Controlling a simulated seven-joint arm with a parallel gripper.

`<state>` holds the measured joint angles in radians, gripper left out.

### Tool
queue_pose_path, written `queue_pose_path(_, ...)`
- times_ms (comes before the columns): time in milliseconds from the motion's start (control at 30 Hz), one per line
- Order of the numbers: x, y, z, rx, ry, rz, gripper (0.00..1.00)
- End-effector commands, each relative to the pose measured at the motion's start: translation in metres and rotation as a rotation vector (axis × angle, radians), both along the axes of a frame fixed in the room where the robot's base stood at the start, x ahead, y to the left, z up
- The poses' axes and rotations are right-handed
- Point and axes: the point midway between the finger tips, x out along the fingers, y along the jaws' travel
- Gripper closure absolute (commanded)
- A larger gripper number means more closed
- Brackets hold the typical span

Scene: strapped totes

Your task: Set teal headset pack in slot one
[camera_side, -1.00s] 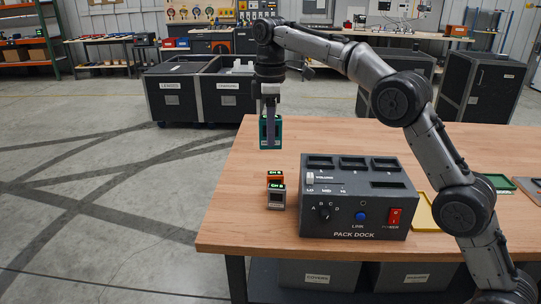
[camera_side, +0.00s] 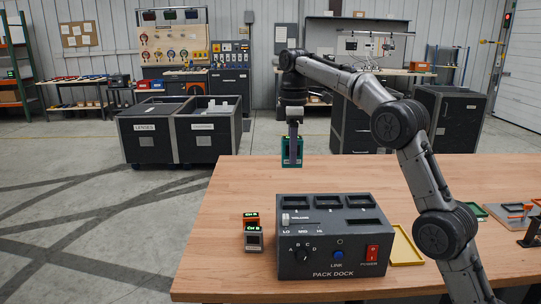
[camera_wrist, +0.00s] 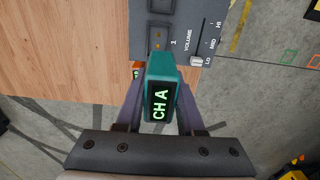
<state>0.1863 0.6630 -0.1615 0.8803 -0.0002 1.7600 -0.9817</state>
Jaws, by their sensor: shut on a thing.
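The teal headset pack (camera_side: 291,150) is held upright between the fingers of my gripper (camera_side: 292,143), which is shut on it. In the wrist view the teal pack (camera_wrist: 161,93) has a green "CH A" display. The black PACK DOCK (camera_side: 333,240) stands on the bench, with slots in its top. Slot one (camera_side: 297,203) is the leftmost slot of the back row and looks empty. In the side view the pack appears above that slot in the picture, apart from the dock. In the wrist view slot one (camera_wrist: 157,38) shows just beyond the pack.
An orange pack (camera_side: 251,215) and a grey pack (camera_side: 254,241) stand left of the dock. A yellow tray (camera_side: 405,248) lies right of it, with a green tray (camera_side: 478,212) farther right. The wooden bench top (camera_side: 220,200) is clear at the left.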

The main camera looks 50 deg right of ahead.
Motion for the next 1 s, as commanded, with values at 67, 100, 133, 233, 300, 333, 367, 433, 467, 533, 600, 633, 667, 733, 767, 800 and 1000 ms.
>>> queue_pose_path(67,-0.008,-0.017,0.0,0.0,-0.001,-0.016,1.0)
queue_pose_path(100,-0.008,-0.016,-0.006,0.001,0.002,-0.012,1.0)
queue_pose_path(133,-0.007,-0.015,-0.01,0.001,0.002,-0.01,1.0)
queue_pose_path(233,-0.007,-0.014,-0.022,0.001,0.001,-0.01,1.0)
queue_pose_path(300,-0.007,-0.014,-0.029,0.0,0.001,-0.01,1.0)
queue_pose_path(333,-0.007,-0.014,-0.034,0.0,0.001,-0.01,1.0)
queue_pose_path(367,-0.007,-0.014,-0.038,0.001,0.001,-0.01,1.0)
queue_pose_path(433,-0.006,-0.014,-0.044,0.0,0.0,-0.01,1.0)
queue_pose_path(467,-0.006,-0.014,-0.046,0.0,-0.001,-0.01,1.0)
queue_pose_path(533,-0.006,-0.014,-0.05,0.0,0.0,-0.01,1.0)
queue_pose_path(600,-0.006,-0.014,-0.054,0.0,-0.001,-0.01,1.0)
queue_pose_path(633,-0.006,-0.014,-0.056,0.0,0.0,-0.01,1.0)
queue_pose_path(667,-0.006,-0.014,-0.058,0.001,0.001,-0.01,1.0)
queue_pose_path(733,-0.006,-0.014,-0.063,0.0,0.0,-0.01,1.0)
queue_pose_path(767,-0.006,-0.014,-0.066,0.0,0.0,-0.01,1.0)
queue_pose_path(800,-0.007,-0.014,-0.069,0.0,0.001,-0.01,1.0)
queue_pose_path(1000,-0.006,-0.014,-0.081,0.0,-0.001,-0.01,1.0)
